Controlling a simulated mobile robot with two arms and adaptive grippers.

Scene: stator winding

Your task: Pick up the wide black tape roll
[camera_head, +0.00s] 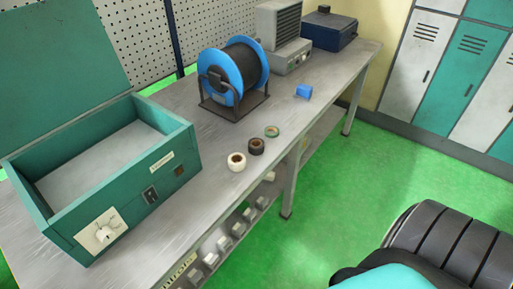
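The wide black tape roll (256,146) lies flat on the grey workbench (205,130), near its front edge. It sits between a white tape roll (237,162) at its lower left and a thin green tape roll (272,131) at its upper right. The three rolls stand in a slanting row, close together. Neither of my grippers shows in the head view. A dark, ribbed, rounded part with a teal piece fills the lower right corner.
An open green box (165,161) with a raised lid stands at the left. Behind the rolls are a blue cable spool (218,78) on a stand, a small blue block (303,91), a grey device (285,58) and a dark blue box (329,29). Lockers (460,60) line the right wall.

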